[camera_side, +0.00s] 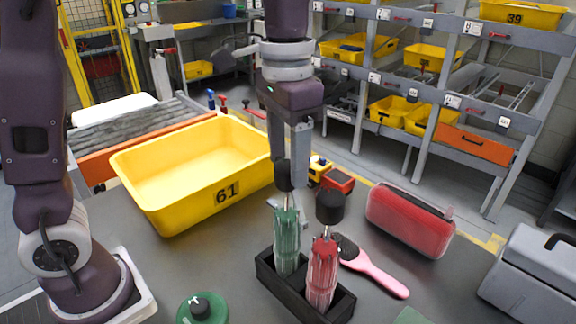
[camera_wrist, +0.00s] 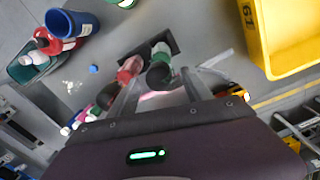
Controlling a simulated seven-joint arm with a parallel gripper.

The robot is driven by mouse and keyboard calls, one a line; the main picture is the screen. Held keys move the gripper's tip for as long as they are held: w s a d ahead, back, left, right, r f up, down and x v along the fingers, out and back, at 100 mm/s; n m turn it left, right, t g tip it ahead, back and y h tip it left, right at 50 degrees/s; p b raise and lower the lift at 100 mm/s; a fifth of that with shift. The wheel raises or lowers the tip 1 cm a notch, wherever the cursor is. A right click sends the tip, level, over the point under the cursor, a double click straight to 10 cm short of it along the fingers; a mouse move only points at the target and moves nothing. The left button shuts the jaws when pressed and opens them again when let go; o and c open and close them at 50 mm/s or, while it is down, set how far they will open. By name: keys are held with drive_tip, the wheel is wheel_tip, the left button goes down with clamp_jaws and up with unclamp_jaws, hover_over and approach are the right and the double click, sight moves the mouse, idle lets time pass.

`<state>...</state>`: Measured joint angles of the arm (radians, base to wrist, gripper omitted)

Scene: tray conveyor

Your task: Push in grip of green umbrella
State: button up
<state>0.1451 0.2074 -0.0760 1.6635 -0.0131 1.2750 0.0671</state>
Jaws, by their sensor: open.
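The green umbrella (camera_side: 287,240) stands folded and upright in a black holder (camera_side: 262,268). Its black grip (camera_side: 284,178) sits above the canopy on a short exposed shaft. My gripper (camera_side: 289,172) is open and points down, with its fingers at the height of this grip; contact cannot be told. In the wrist view the green umbrella (camera_wrist: 161,51) and its dark grip (camera_wrist: 160,76) show between my open fingers (camera_wrist: 158,92). A red umbrella (camera_side: 322,272) with a black grip (camera_side: 330,207) stands in the same holder, right of the green one.
A yellow bin (camera_side: 150,205) marked 61 stands left. A pink brush (camera_side: 375,274), a red case (camera_side: 408,220) and a toy truck (camera_side: 335,180) lie right and behind. A green round object (camera_side: 202,310) is at the front. Grey tabletop is clear left of the holder.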

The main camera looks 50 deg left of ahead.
drive_tip(key=shift+f, duration=0.95)
drive_tip(key=shift+c, duration=0.5)
clamp_jaws()
